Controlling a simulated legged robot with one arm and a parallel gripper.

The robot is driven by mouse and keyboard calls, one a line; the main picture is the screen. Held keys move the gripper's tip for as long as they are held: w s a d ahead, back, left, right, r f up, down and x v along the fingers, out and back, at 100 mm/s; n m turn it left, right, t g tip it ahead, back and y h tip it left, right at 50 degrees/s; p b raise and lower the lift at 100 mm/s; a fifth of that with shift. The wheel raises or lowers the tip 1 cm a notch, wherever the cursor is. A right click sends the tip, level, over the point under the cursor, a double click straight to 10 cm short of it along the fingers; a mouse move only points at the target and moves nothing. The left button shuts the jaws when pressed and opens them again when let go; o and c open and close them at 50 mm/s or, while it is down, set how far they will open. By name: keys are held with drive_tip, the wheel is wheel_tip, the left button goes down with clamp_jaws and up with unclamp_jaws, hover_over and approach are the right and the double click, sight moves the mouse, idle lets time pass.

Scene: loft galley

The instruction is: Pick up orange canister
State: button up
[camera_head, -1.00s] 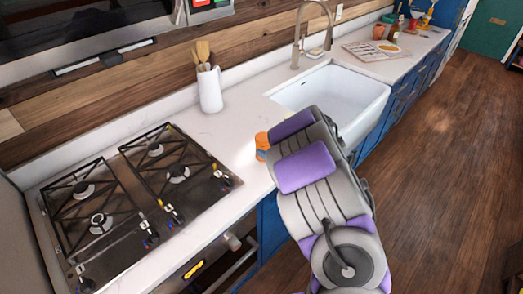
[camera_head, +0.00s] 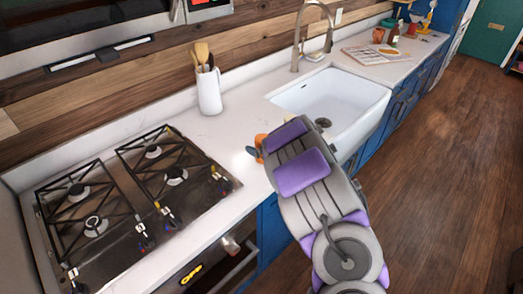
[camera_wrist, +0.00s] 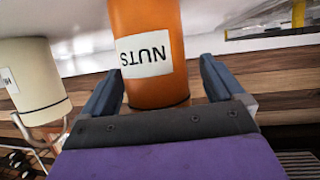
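The orange canister (camera_wrist: 156,93) with a white "NUTS" label fills the upper middle of the wrist view, label upside down. It lies between the two fingers of my gripper (camera_wrist: 162,88), which are spread on either side of it. A gap shows at the right finger; contact at the left finger is unclear. In the head view, a small orange part of the canister (camera_head: 260,140) shows on the white counter beside my gripper (camera_head: 253,150), mostly hidden by my arm.
A cream canister (camera_wrist: 30,75) stands to the left in the wrist view. In the head view, the stove (camera_head: 130,200) is to the left, a utensil holder (camera_head: 209,93) behind, and the white sink (camera_head: 335,100) to the right. The counter in front of the holder is clear.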

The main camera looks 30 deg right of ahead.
sight(259, 135)
drive_tip(key=shift+d+f, duration=0.1)
drive_tip(key=shift+d, duration=0.35)
drive_tip(key=c, duration=0.4)
drive_tip(key=shift+a, duration=0.35)
drive_tip(key=c, duration=0.8)
drive_tip(key=shift+d, duration=0.15)
drive_tip(key=shift+r, duration=0.25)
drive_tip(key=shift+r+p, duration=0.45)
drive_tip(key=shift+r, duration=0.2)
wheel_tip(259, 135, up, 2)
drive_tip(key=shift+r+p, duration=0.2)
drive_tip(key=shift+p, duration=0.35)
drive_tip(key=shift+s+a+r+p, duration=0.15)
drive_tip(key=shift+s+p, duration=0.15)
drive_tip(key=shift+s, duration=2.35)
drive_tip(key=shift+s+a+r+p, duration=0.15)
drive_tip(key=shift+s+p, duration=0.15)
drive_tip(key=shift+s, duration=2.35)
drive_tip(key=shift+s+a+r+p, duration=0.15)
drive_tip(key=shift+s+p, duration=0.15)
drive_tip(key=shift+s, duration=2.35)
